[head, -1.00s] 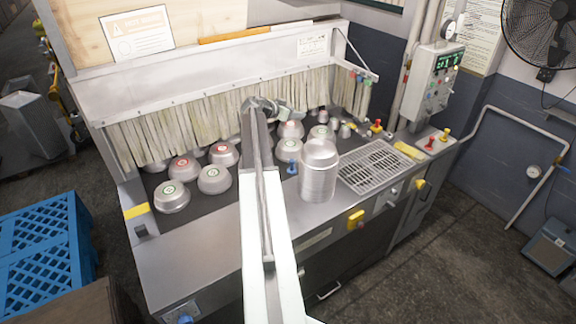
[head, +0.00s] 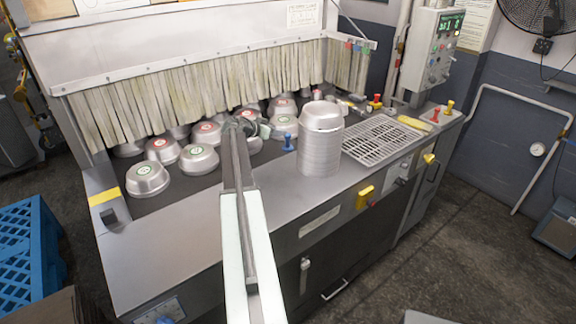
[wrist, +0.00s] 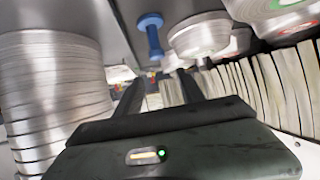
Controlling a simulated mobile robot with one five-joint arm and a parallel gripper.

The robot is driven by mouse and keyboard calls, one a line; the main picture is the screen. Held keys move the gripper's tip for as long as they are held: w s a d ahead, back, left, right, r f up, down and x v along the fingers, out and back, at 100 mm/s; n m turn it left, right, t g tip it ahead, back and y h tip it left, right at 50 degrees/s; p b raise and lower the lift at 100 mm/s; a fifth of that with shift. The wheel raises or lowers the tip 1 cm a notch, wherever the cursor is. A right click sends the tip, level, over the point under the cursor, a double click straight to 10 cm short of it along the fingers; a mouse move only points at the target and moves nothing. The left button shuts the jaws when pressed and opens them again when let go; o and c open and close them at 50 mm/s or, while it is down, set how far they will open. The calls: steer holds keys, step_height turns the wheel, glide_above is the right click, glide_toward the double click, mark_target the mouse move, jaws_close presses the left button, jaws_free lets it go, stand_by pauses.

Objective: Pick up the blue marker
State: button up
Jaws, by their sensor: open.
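The blue marker (head: 288,142) is a small peg with a wide base and a knob. It stands upright on the steel counter, just left of the tall stack of pans. In the wrist view the blue marker (wrist: 151,36) shows near the top, above and apart from the fingers. My gripper (head: 256,128) is to the left of the marker in the head view, with the pans behind it. In the wrist view my gripper (wrist: 160,88) has its two dark fingers spread, with nothing between them.
A tall stack of round pans (head: 319,150) stands close right of the marker. Several upturned pans with red or green labels (head: 148,179) sit before the strip curtain (head: 180,102). A metal grate (head: 382,140) and a yellow-and-red marker pair (head: 375,103) are farther right. The front counter is clear.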

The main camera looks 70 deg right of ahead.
steer(key=b, duration=0.3)
glide_toward(288, 140)
steer(key=d+f, duration=0.2)
steer(key=shift+s+d, duration=0.2)
steer(key=shift+d, duration=0.35)
steer(key=b+x, duration=0.2)
steer(key=x, duration=0.5)
steer(key=shift+d+f+b, duration=0.15)
steer(key=shift+d+b, duration=0.1)
steer(key=shift+b, duration=0.1)
jaws_close()
